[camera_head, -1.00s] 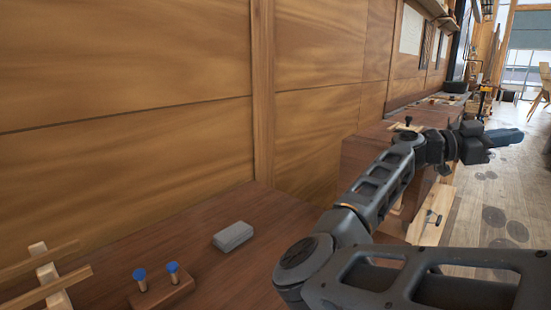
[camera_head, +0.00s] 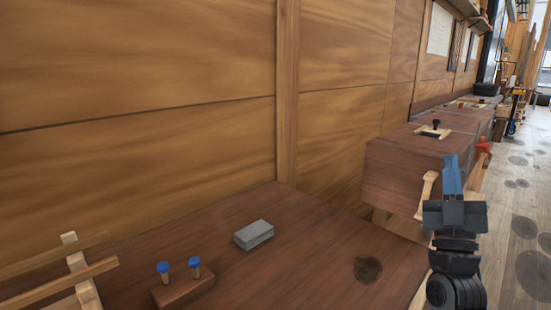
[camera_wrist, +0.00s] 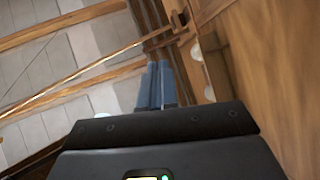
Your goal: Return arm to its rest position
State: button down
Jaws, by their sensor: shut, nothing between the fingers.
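My gripper (camera_head: 452,170) stands at the right of the head view with its blue fingers pointing up. The fingers are together with nothing between them. In the wrist view my gripper (camera_wrist: 157,70) shows the same blue fingers side by side, tilted toward beams and a pale panelled surface. The gripper appears in front of the right end of the workbench area in the head view. Most of my arm is outside the head view, below its lower edge.
A brown bench top (camera_head: 310,265) holds a grey block (camera_head: 254,234), a wooden block with two blue-topped pegs (camera_head: 180,283) and a wooden rack (camera_head: 80,270). A wood-panelled wall (camera_head: 150,70) rises behind. Open floor (camera_head: 515,230) lies at the right.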

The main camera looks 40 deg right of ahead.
jog(key=s+a+f+n+t+y, duration=0.1)
jog(key=s+a+f+n+y, duration=0.25)
jog(key=a+f+y, duration=0.5)
jog(key=s+a+f+n+t+y, duration=0.15)
jog(key=a+f+n+y, duration=0.25)
jog(key=a+f+y, duration=0.45)
jog(key=s+a+f+m+g+y, duration=0.3)
jog(key=s+a+g, duration=0.4)
jog(key=s+a, duration=0.8)
jog(key=shift+s+a+f+y, duration=0.2)
jog(key=shift+s+f+y, duration=0.1)
jog(key=shift+f+y, duration=0.35)
